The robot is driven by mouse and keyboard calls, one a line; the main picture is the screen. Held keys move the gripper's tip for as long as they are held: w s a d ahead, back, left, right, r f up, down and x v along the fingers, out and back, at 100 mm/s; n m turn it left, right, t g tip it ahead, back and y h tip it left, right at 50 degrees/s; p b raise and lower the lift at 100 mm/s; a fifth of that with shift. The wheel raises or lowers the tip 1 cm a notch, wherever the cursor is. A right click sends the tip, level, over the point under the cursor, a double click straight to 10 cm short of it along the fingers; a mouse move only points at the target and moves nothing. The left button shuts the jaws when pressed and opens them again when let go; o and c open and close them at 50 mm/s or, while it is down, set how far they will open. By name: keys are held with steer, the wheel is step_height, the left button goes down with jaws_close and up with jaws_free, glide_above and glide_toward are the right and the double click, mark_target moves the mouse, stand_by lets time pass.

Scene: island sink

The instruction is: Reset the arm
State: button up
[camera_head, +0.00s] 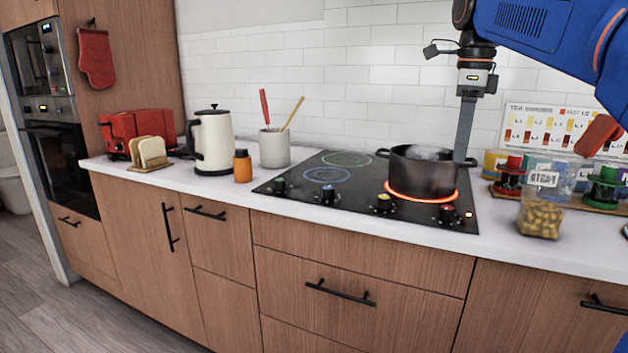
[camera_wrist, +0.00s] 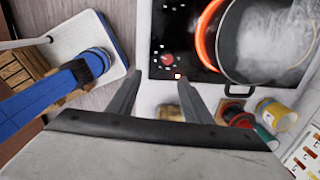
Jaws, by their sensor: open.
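My gripper (camera_head: 466,130) hangs from my blue arm at the upper right of the head view, its finger seen beside the right side of the dark pot (camera_head: 424,176). In the wrist view my gripper (camera_wrist: 156,84) has its two fingers spread apart with nothing between them, over the edge of the black cooktop (camera_wrist: 164,62). The pot (camera_wrist: 232,50) steams on a glowing red ring at the upper right there. Whether a finger touches the pot or its handle cannot be told.
A kettle (camera_head: 212,140), orange bottle (camera_head: 242,166), utensil crock (camera_head: 274,149), bread slices (camera_head: 150,151) and red toaster (camera_head: 137,130) stand left. The counter front is mostly clear.

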steer(key=s+a+f+n+t, duration=0.1)
steer(key=s+f+n, duration=0.6)
steer(key=f, duration=0.4)
steer(key=s+a+f+n+t, duration=0.1)
steer(key=s+f+n, duration=0.7)
steer(key=f, duration=0.3)
steer(key=s+a+f+n+t, duration=0.1)
steer(key=s+f+n+t, duration=0.1)
steer(key=s+f+n, duration=0.6)
step_height(320, 180, down, 4)
steer(key=shift+s+a+f+n, duration=0.1)
steer(key=shift+s+a+n, duration=0.15)
steer(key=shift+a+n, duration=0.25)
